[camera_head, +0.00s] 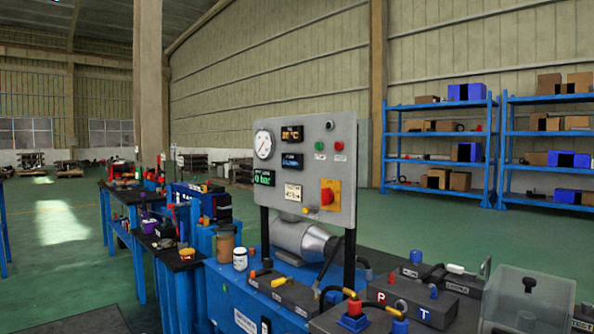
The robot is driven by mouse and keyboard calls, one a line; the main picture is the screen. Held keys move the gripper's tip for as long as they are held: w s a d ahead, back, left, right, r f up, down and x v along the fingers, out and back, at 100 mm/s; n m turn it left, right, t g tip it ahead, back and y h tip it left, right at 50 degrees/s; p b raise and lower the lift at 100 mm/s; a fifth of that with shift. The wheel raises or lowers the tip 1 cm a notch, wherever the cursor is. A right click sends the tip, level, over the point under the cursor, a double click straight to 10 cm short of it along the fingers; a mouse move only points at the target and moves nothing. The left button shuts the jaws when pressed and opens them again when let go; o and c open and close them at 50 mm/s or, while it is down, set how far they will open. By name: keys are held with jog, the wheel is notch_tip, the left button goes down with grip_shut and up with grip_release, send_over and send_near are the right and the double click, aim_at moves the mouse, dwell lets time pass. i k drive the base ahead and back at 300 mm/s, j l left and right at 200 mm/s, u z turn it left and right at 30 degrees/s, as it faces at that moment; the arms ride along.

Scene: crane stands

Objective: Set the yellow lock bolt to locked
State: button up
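A grey control panel (345,160) stands on a blue bench unit (212,300) in the middle of the view. At its lower right is a yellow plate (335,186) with a red switch (326,196) on it. Other yellow parts are a lever (279,282) on a dark block and a yellow piece (377,299) by a red knob. I cannot tell which of these is the lock bolt, or its setting. My gripper is not in view.
A grey motor-like cylinder (297,238) lies below the panel. Hoses and dark blocks crowd the bench, with a clear box (530,298) at right. Jars (240,259) stand at left. Blue shelves (437,150) stand far back. Green floor (225,208) is open behind.

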aim_at(306, 210)
jog(key=i+u, duration=0.15)
jog(key=i, duration=0.4)
jog(key=i+l+u, duration=0.1)
jog(key=i, duration=0.45)
jog(key=i+l+u, duration=0.15)
jog(key=i, duration=0.35)
